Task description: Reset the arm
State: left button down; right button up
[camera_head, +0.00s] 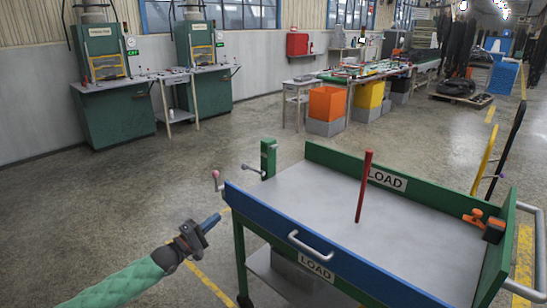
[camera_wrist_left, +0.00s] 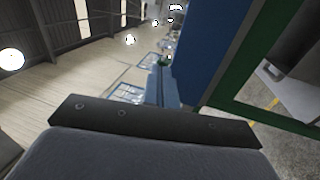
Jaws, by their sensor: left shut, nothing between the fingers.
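My left arm, in a green sleeve, comes in from the lower left of the head view. Its left gripper (camera_head: 211,222) is shut and empty, with its blue fingers pointing right toward the cart's blue side panel (camera_head: 300,235). It appears apart from the panel. In the left wrist view the shut blue fingers (camera_wrist_left: 163,88) point away from the camera, beside a large blue panel (camera_wrist_left: 206,45). My right arm and gripper are not in view.
A LOAD cart (camera_head: 290,192) with a grey top stands at right. A red rod (camera_head: 364,187) stands upright on it; an orange tool (camera_head: 474,216) sits at its right edge. Green machines (camera_head: 109,85) line the back wall. Open floor lies left of the cart.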

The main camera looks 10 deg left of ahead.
pick_arm(q)
notch_tip(320, 180, down, 8)
jog(key=m+g+y, duration=0.4)
jog(key=m+y, duration=0.1)
jog(key=m, duration=0.4)
jog(key=s+d+f+m+g+y, duration=0.1)
jog(key=s+d+f+g, duration=0.2)
jog(key=s, duration=1.3)
jog(key=s+d+f+m+g+y+p, duration=0.1)
jog(key=s+d+f+g, duration=0.3)
jog(key=s, duration=1.2)
jog(key=s+d+f+m+g+y, duration=0.1)
jog(key=s+d+f+g+y, duration=0.2)
jog(key=s, duration=1.3)
jog(key=d+f, duration=0.3)
jog(key=d, duration=0.1)
jog(key=shift+s+d+m+g+p, duration=0.3)
jog(key=shift+s+d+m+p, duration=0.05)
jog(key=shift+d+m, duration=0.05)
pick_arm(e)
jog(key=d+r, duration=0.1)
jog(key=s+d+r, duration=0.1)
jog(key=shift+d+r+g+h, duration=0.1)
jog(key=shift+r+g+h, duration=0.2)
